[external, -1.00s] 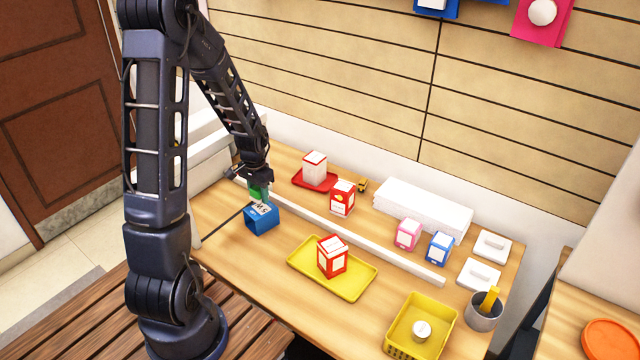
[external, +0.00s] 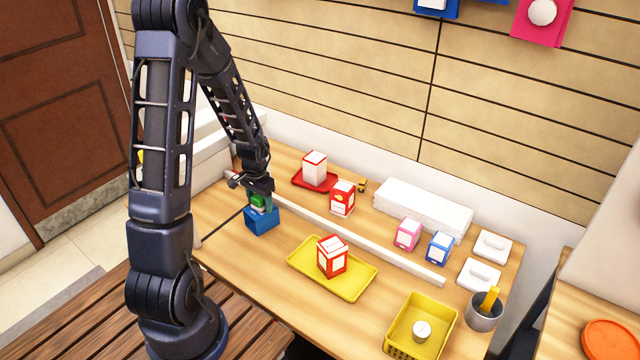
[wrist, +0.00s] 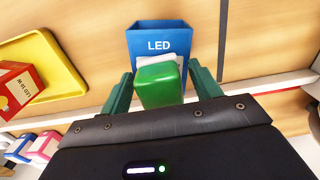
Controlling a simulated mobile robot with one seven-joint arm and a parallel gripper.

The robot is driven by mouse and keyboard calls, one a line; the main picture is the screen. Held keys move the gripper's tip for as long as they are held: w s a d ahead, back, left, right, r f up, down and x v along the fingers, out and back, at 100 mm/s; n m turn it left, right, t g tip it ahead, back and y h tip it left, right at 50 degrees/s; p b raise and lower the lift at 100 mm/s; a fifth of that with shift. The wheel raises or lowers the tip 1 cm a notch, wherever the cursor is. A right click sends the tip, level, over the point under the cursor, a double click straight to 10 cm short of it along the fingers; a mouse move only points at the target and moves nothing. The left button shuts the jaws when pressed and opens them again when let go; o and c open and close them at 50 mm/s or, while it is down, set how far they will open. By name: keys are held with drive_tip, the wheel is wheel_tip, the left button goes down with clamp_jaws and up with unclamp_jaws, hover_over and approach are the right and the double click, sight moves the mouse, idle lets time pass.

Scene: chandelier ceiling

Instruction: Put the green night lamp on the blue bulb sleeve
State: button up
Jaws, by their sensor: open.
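The blue bulb sleeve (external: 262,223) stands at the left part of the table, left of the yellow tray. In the wrist view the sleeve (wrist: 158,38) shows its blue face marked LED. The green night lamp (external: 257,202) is at the top of the sleeve. In the wrist view the lamp (wrist: 160,86) overlaps the sleeve's near edge, with a white part behind it. My gripper (external: 259,193) is over the sleeve. Its green fingers are open, one on each side of the lamp, with narrow gaps. The contact under the lamp is hidden.
A white rail (external: 350,240) runs across the table behind the sleeve. A yellow tray (external: 306,272) holds a red box (external: 332,257). A second red box (external: 343,198), a red tray (external: 301,180) and a yellow basket (external: 398,344) stand farther right.

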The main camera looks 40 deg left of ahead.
sight(259, 196)
drive_tip(key=shift+r, duration=0.15)
wheel_tip(259, 196, up, 12)
drive_tip(key=s+d+r+t, duration=0.1)
drive_tip(key=s+d+r, duration=0.35)
drive_tip(key=r, duration=0.25)
drive_tip(key=s+d+r+t, duration=0.1)
drive_tip(key=s+d+r, duration=0.3)
drive_tip(key=d+r, duration=0.25)
drive_tip(key=s+d+r+t, duration=0.1)
drive_tip(key=s+d+r, duration=0.2)
drive_tip(key=s, duration=0.3)
drive_tip(key=s+d+r+t, duration=0.1)
drive_tip(key=s+d+r, duration=0.2)
drive_tip(key=s, duration=0.3)
drive_tip(key=shift+s+r+t, duration=0.3)
drive_tip(key=shift+r, duration=0.6)
